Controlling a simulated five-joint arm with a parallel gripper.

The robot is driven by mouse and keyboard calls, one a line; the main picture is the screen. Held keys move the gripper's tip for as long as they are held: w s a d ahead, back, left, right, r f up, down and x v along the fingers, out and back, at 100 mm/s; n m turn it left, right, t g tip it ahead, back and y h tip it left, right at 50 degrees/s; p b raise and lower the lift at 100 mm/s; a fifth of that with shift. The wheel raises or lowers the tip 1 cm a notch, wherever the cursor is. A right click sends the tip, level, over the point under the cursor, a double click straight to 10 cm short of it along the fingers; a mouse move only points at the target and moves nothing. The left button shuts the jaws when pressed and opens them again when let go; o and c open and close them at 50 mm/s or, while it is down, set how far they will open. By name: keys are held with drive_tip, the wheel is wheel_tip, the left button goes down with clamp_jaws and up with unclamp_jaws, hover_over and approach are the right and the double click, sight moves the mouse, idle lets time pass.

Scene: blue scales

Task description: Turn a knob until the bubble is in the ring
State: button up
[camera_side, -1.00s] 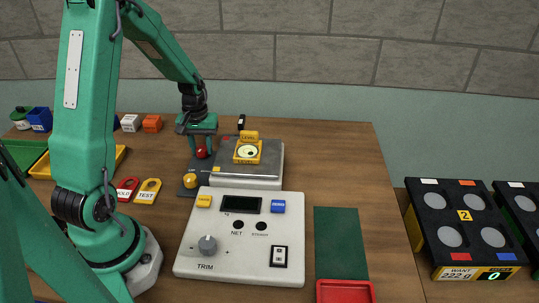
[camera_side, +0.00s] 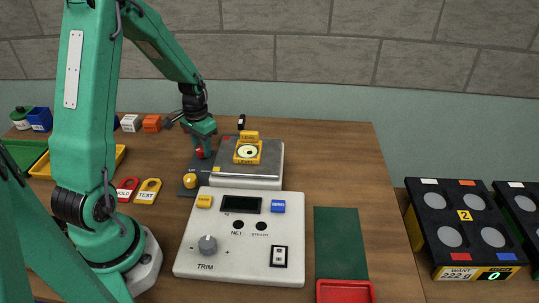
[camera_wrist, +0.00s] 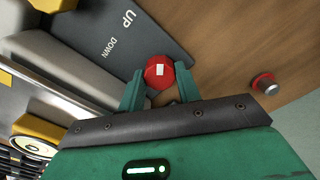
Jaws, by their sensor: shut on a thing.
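My gripper (camera_side: 202,141) is shut on a red knob (camera_side: 200,153) at the back of a dark plate beside the scale. The wrist view shows the red knob (camera_wrist: 159,72), with a white mark on top, between the two fingertips. A yellow knob (camera_side: 190,181) stands on the same plate, nearer the camera. The yellow bubble level (camera_side: 240,160) sits on the scale's pan (camera_side: 268,160). Its round vial also shows in the wrist view (camera_wrist: 30,147), at the lower left. The bubble is too small to place surely against the ring.
The white console (camera_side: 215,260) with a TRIM dial (camera_side: 207,245) stands in front of the scale. The dark plate (camera_wrist: 125,35) reads UP and DOWN in the wrist view. A small red-topped piece (camera_wrist: 265,84) is on the wood to the right. A green mat (camera_side: 340,240) lies right of the console.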

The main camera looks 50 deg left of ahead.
idle(0.3)
drive_tip(key=o, duration=1)
drive_tip(key=shift+c, duration=0.2)
drive_tip(key=shift+r, duration=0.15)
drive_tip(key=shift+r, duration=3.75)
drive_tip(key=shift+r, duration=0.1)
